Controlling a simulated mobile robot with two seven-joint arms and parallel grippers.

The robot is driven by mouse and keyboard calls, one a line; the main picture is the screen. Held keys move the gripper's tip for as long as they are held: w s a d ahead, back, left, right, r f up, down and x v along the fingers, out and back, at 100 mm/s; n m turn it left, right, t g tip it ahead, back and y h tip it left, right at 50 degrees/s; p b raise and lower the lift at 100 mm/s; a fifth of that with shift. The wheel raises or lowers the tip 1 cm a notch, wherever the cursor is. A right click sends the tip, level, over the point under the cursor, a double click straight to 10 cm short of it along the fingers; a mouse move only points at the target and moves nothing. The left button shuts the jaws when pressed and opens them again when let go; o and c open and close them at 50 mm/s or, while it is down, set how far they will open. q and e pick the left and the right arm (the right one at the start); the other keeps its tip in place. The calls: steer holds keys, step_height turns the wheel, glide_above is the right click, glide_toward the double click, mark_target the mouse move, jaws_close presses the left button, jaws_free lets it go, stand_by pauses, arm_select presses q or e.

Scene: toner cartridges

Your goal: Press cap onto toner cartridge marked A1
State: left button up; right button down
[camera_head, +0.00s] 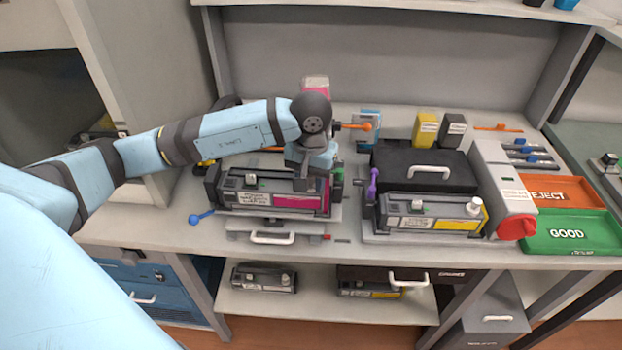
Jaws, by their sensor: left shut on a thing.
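A dark toner cartridge with a magenta end (312,203) lies in a grey cradle at the middle left of the bench. A similar cartridge with a yellow end (468,221) lies in a cradle to its right, with a white cap (473,207) on top near its right end. The labels are too small to read, so I cannot tell which is A1. My left gripper (316,181) points down at the top of the magenta cartridge, near its right end. It is shut on a cap that its fingers hide. Whether this cap touches the cartridge cannot be told. My right gripper is not in view.
A black case (425,165) with a white handle stands behind the yellow cartridge. A grey unit with a red knob (516,228) is right of it. An orange REJECT tray (552,191) and green GOOD tray (572,237) lie far right. A blue-ended tool (201,217) lies left.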

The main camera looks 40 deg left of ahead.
arm_select(q)
steer(key=o, duration=1.2)
steer(key=shift+r+p, duration=1.15)
steer(key=shift+r, duration=2.4)
